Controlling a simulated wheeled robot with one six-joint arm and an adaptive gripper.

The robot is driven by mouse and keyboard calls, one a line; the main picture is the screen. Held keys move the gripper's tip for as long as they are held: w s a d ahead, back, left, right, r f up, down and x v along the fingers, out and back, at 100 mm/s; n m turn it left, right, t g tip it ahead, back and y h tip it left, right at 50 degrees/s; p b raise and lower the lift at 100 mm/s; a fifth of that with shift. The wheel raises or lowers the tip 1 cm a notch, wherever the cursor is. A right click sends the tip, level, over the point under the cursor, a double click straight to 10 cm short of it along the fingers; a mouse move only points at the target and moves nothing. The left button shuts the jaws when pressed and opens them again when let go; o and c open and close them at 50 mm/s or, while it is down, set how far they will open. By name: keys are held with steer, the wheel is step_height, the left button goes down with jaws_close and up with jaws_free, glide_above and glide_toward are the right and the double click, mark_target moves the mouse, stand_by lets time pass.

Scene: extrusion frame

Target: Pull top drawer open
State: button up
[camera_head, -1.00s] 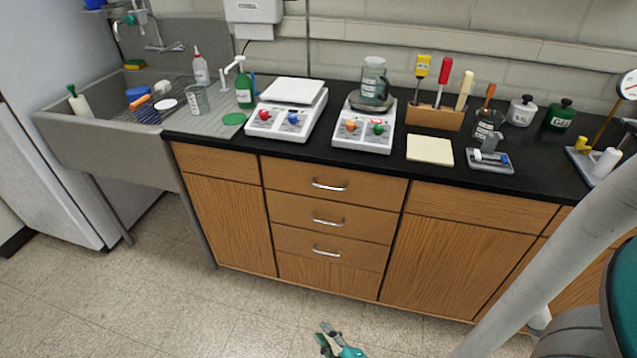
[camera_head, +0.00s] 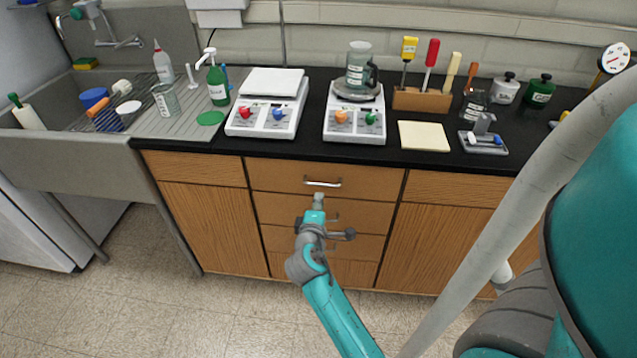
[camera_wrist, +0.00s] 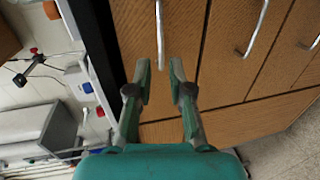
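The top drawer (camera_head: 280,177) is the wooden front just under the black counter, and it sits flush with the cabinet. Its silver bar handle (camera_head: 323,183) shows in the head view just above my gripper (camera_head: 318,199). In the wrist view my gripper (camera_wrist: 161,72) is open, with its two green fingers apart and nothing between the tips. The top drawer handle (camera_wrist: 159,35) lies ahead, lined up with the gap between the fingers. I cannot tell the exact distance left to it. My arm hides part of the lower drawers in the head view.
The second drawer handle (camera_wrist: 256,29) and another lower handle (camera_wrist: 314,42) lie to the right in the wrist view. The black counter (camera_head: 300,146) above holds two white scales (camera_head: 268,121) and a tool block (camera_head: 421,99). A sink (camera_head: 90,147) is at left.

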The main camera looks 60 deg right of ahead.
mark_target(322, 185)
steer(key=x, duration=1)
steer(key=shift+w+d, duration=0.1)
jaws_close()
